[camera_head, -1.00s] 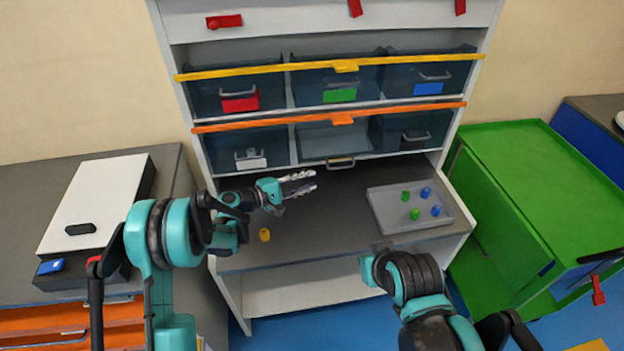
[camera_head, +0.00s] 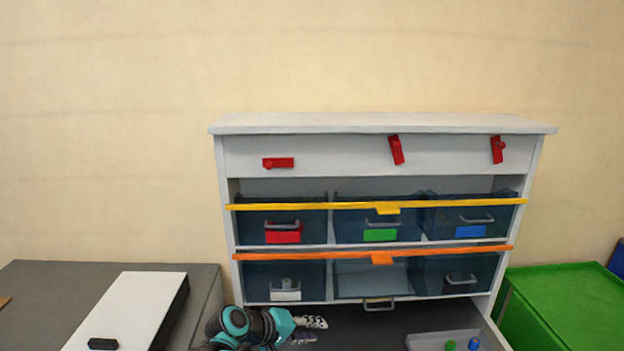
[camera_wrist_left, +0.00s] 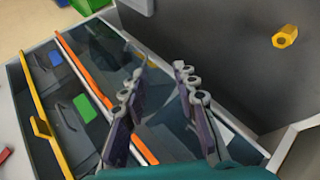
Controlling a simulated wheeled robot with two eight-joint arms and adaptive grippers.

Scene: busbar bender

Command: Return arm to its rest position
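My left gripper (camera_head: 308,330) shows at the bottom of the head view, in front of the lower shelf row, above the dark work surface (camera_head: 345,322). In the left wrist view its two fingers (camera_wrist_left: 158,88) stand apart with nothing between them. Behind them are the clear bins and the orange bar (camera_wrist_left: 85,70). My left arm comes in from the bottom edge of the head view. My right arm and right gripper are in neither view now.
The shelf unit has a yellow bar (camera_head: 300,206) and an orange bar (camera_head: 300,254) across its bins. A grey tray (camera_head: 425,341) with green and blue pieces is at lower right. A green cabinet (camera_head: 570,305) stands right. A yellow piece (camera_wrist_left: 285,36) shows in the left wrist view.

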